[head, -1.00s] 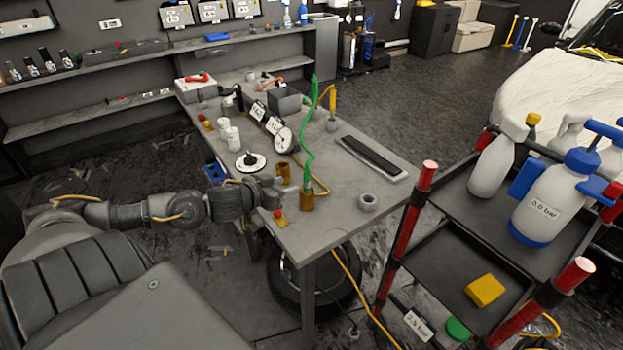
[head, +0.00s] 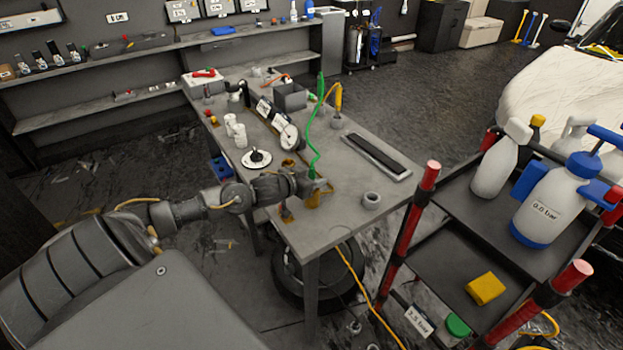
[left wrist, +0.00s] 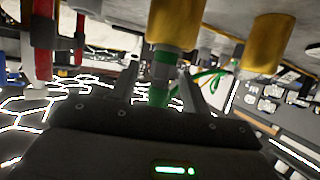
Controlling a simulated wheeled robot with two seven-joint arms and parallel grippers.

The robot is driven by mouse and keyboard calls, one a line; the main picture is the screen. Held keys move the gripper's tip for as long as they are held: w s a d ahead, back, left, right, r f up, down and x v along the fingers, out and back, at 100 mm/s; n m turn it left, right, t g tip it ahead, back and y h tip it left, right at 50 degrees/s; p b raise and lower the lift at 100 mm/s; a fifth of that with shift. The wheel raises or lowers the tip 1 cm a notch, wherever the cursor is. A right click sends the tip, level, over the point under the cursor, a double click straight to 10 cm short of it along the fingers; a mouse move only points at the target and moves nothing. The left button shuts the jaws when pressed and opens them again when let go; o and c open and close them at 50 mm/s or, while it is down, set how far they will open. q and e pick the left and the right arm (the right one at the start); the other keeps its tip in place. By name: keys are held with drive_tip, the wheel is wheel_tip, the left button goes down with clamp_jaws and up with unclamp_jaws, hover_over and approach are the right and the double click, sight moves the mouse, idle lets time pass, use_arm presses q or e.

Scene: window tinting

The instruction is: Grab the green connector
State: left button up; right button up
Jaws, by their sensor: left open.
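The green connector sits at the lower end of a green coiled cable (head: 313,140), in a brass-coloured holder (head: 312,200) near the table's front end. In the head view my left gripper (head: 304,184) is at the connector and mostly hides it. In the left wrist view, which looks upside down, the green connector (left wrist: 162,75) hangs from the brass holder (left wrist: 178,24) and stands between my open left fingers (left wrist: 157,88). I cannot tell whether either finger touches it. My right gripper is not in view.
A second brass holder (left wrist: 268,42) stands close by. A grey ring (head: 372,201), a dark flat tray (head: 377,157), a dial gauge (head: 289,137) and white cups (head: 238,134) are on the table (head: 335,230). A cart (head: 455,235) with spray bottles stands to the right.

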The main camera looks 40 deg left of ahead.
use_arm(q)
drive_tip(key=shift+x, duration=0.85)
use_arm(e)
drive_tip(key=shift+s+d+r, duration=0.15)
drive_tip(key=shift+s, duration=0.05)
use_arm(q)
drive_tip(key=shift+c, duration=0.2)
drive_tip(key=shift+c, duration=1.4)
clamp_jaws()
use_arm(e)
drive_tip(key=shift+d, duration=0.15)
